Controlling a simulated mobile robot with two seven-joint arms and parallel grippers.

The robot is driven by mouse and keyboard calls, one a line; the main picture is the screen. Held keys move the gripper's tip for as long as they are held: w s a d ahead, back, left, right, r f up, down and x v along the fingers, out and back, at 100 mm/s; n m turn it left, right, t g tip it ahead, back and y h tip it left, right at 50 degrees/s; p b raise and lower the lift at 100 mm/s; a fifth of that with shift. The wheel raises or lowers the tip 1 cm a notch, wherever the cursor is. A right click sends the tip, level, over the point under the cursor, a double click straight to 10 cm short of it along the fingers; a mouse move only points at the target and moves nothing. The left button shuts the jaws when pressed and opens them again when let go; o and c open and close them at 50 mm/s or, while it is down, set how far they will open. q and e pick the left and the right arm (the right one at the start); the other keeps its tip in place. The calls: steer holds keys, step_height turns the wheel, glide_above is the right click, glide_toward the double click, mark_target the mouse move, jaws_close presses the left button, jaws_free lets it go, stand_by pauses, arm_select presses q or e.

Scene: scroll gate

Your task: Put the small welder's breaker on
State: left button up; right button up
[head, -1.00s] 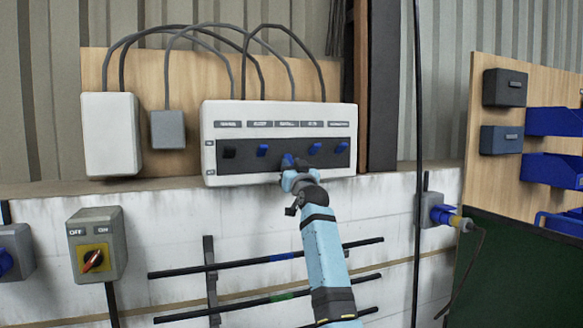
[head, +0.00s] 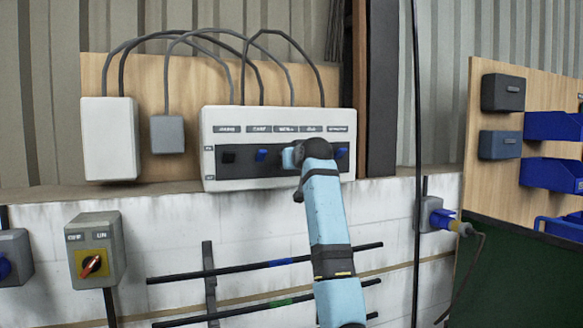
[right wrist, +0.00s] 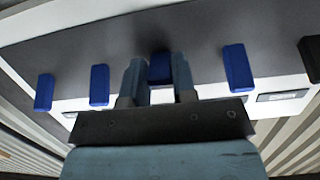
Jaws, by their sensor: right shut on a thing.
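The white breaker panel (head: 277,183) hangs on a wooden board, with a row of labels too blurred to read surely. Its dark strip holds a black lever (head: 228,157) at the left and blue levers, including one second from left (head: 262,155) and one at the far right (head: 341,152). My right gripper (head: 289,158) is at the middle of the strip, hiding levers there. In the right wrist view its fingers are shut on the middle blue lever (right wrist: 160,68), with two blue levers on one side and a blue and a black one on the other. My left gripper is not in view.
A grey OFF/ON switch box (head: 95,250) with a red-yellow knob is at lower left. White (head: 109,138) and grey (head: 167,134) boxes sit left of the panel. A blue plug (head: 443,218) and blue bins (head: 551,174) are at right.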

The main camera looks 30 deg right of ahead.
steer(key=r+g, duration=0.2)
steer(key=g, duration=0.1)
steer(key=shift+w+d+g+y, duration=0.1)
steer(key=shift+w+g+y, duration=0.05)
steer(key=shift+g+y, duration=0.2)
steer(key=shift+w+r+g+y, duration=0.15)
steer(key=shift+r+g+y, duration=0.15)
steer(key=shift+g, duration=0.5)
steer(key=shift+w+r+g+y, duration=0.15)
steer(key=shift+r+g+y, duration=0.1)
steer(key=shift+g, duration=0.5)
steer(key=o, duration=0.9)
steer(key=shift+w, duration=0.1)
steer(key=b+v, duration=0.4)
steer(key=v, duration=0.9)
steer(key=shift+r, duration=0.4)
